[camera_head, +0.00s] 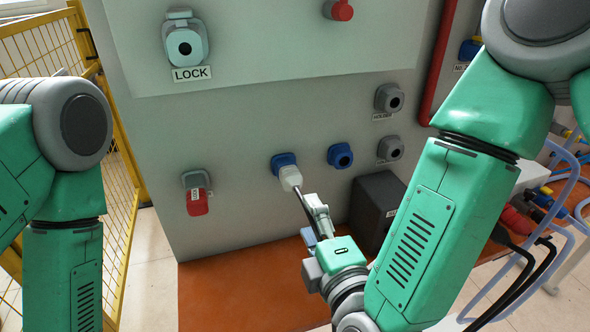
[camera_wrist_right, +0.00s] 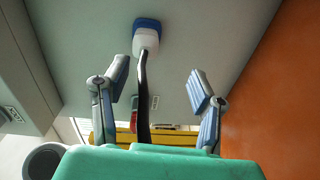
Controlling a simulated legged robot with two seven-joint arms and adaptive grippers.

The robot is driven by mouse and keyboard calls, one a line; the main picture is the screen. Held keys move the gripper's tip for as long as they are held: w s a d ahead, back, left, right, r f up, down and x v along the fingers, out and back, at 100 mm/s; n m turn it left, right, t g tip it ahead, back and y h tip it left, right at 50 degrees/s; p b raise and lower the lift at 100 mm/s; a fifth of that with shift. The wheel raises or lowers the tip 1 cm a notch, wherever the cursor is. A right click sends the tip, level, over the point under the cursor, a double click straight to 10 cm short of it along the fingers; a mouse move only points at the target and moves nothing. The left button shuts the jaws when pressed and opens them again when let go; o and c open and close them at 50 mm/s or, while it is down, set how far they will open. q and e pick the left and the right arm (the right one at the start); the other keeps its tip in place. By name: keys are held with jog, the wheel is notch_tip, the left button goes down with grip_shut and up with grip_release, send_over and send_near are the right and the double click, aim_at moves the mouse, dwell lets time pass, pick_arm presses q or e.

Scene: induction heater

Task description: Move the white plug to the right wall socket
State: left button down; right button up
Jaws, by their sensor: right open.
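The white plug (camera_head: 290,178) sits in the left blue wall socket (camera_head: 284,160) on the grey panel. The right blue wall socket (camera_head: 340,155) is empty, to its right. My right gripper (camera_head: 312,219) is just below the plug. In the right wrist view, the plug (camera_wrist_right: 145,42) and the blue socket (camera_wrist_right: 147,24) are beyond the fingertips. The open fingers of my right gripper (camera_wrist_right: 158,82) stand apart, with the plug's black cable (camera_wrist_right: 143,95) passing between them, nearer the left finger. My left gripper is out of view.
A dark box (camera_head: 376,210) stands below the right blue socket, near my right wrist. Grey sockets (camera_head: 389,97) are on the right, and a red plug (camera_head: 197,201) is at the left. The orange surface (camera_head: 240,290) below is mostly clear. Yellow fencing (camera_head: 115,150) is left.

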aim_at(295, 189)
jog(key=shift+w+a+r+n+t, duration=0.15)
jog(key=shift+r, duration=0.25)
jog(key=shift+w+a+r+n+t, duration=0.1)
jog(key=shift+r+n+t, duration=0.05)
jog(key=shift+r, duration=0.25)
jog(key=shift+a, duration=0.1)
jog(key=shift+w+a, duration=0.2)
jog(key=x, duration=0.7)
jog(key=shift+w+d, duration=0.1)
jog(key=shift+d, duration=0.15)
jog(key=shift+w+a+f, duration=0.1)
jog(key=shift+w+a, duration=0.4)
jog(key=shift+w, duration=0.15)
jog(key=shift+d, duration=0.25)
jog(key=shift+a, duration=0.15)
